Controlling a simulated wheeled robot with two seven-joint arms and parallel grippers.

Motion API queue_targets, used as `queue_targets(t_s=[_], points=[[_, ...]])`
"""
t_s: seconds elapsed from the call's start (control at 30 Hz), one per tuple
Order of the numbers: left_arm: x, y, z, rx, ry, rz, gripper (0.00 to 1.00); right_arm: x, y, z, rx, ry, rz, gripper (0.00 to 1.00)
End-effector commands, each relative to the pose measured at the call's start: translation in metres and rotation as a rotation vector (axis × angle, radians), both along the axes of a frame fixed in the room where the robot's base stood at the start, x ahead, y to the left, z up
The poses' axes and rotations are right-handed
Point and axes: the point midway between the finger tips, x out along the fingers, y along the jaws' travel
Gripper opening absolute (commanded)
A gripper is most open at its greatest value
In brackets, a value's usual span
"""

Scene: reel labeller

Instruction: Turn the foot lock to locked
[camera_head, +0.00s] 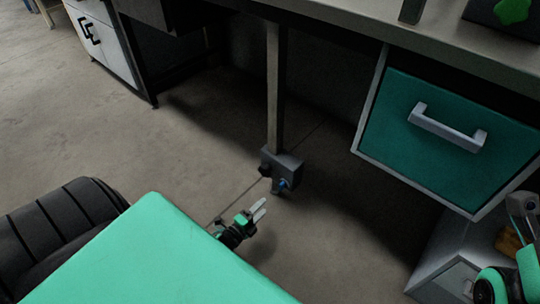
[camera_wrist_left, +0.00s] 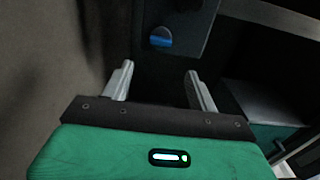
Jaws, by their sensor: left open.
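The foot lock is a grey box (camera_head: 288,164) low on a grey post under the bench, with a small blue knob (camera_head: 284,184) on its front. In the left wrist view the blue knob (camera_wrist_left: 161,38) shows ahead on the dark face of the box (camera_wrist_left: 186,22). My left gripper (camera_head: 260,208) is open and empty, just in front of and below the box in the head view. In the left wrist view its two fingers (camera_wrist_left: 160,70) are spread, with the knob beyond the tips and between their lines. I see no contact. The lock's marked position cannot be read.
The post (camera_head: 275,90) rises to the bench top (camera_head: 320,22). A teal drawer (camera_head: 445,130) with a grey handle stands to the right. A white cabinet (camera_head: 105,45) stands at the back left. The floor (camera_head: 170,150) left of the post is clear. Part of my right arm shows at bottom right.

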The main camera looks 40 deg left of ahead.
Motion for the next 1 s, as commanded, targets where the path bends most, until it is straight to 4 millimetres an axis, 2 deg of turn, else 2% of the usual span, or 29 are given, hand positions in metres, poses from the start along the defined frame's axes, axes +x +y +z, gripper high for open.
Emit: queue_targets(t_s=[0.1, 0.23, 0.83, 0.93, 1.0], points=[[-0.015, 0.001, 0.001, 0.000, 0.001, 0.000, 0.59, 0.001, -0.003, 0.000, 0.002, 0.010, -0.009, 0.36], [-0.023, 0.002, 0.000, 0.000, 0.000, 0.000, 0.59, 0.002, -0.004, -0.002, 0.004, 0.015, -0.014, 0.36], [-0.023, 0.001, 0.001, -0.002, -0.004, -0.001, 0.59, 0.002, -0.005, -0.002, 0.005, 0.015, -0.015, 0.36], [-0.015, -0.006, 0.019, -0.032, -0.034, -0.016, 0.59, 0.003, -0.005, -0.001, 0.006, 0.021, -0.016, 0.36], [-0.005, -0.017, 0.047, -0.080, -0.083, -0.036, 0.59, 0.005, -0.006, 0.000, 0.006, 0.030, -0.020, 0.36]])
